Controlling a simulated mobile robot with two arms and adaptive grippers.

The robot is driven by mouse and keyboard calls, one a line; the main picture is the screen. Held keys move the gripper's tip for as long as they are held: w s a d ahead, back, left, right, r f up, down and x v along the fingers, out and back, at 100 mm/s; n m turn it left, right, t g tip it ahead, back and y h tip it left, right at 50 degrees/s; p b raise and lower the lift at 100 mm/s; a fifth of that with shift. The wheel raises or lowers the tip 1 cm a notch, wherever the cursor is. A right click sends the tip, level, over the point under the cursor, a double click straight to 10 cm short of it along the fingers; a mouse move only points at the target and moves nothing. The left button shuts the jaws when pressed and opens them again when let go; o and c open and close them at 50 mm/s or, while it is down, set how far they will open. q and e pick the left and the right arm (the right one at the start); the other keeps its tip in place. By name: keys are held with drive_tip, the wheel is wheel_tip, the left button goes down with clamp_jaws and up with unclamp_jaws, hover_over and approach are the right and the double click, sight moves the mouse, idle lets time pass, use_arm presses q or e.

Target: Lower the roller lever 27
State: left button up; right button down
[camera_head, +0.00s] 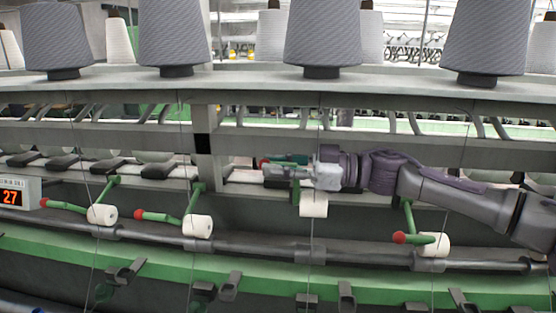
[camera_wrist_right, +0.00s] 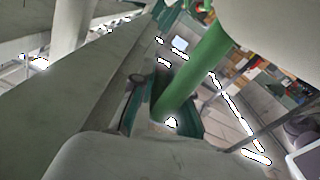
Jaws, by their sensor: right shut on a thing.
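A row of green roller levers with red knobs and white rollers runs along the machine. My right gripper (camera_head: 287,172) reaches in from the right and is shut on one lever, whose red knob (camera_head: 263,162) shows just left of the fingers. This knob sits higher than those on the other levers. A white roller (camera_head: 313,205) hangs below the gripper. The gripper hides most of this lever. In the right wrist view a green bar (camera_wrist_right: 195,70) crosses close to the camera. My left gripper is not in view.
A display (camera_head: 12,196) reading 27 is at the left edge. Other levers (camera_head: 155,216) stand to the left, and one (camera_head: 418,238) stands to the right below my arm. A dark rail (camera_head: 270,251) runs under the rollers. Grey yarn cones (camera_head: 322,35) stand on the shelf above.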

drive_tip(key=s+f+n, duration=0.1)
drive_tip(key=s+f+n+b, duration=0.1)
drive_tip(key=f, duration=0.1)
drive_tip(key=s+f+n+b, duration=0.1)
drive_tip(key=n, duration=0.1)
drive_tip(key=shift+s+a+f, duration=0.25)
drive_tip(key=shift+a+f, duration=0.05)
drive_tip(key=shift+a, duration=0.05)
drive_tip(key=c, duration=1.2)
unclamp_jaws()
drive_tip(key=shift+o, duration=0.2)
drive_tip(key=s+d, duration=0.2)
drive_tip(key=d, duration=0.9)
drive_tip(key=shift+s+d, duration=0.25)
drive_tip(key=shift+d, duration=0.15)
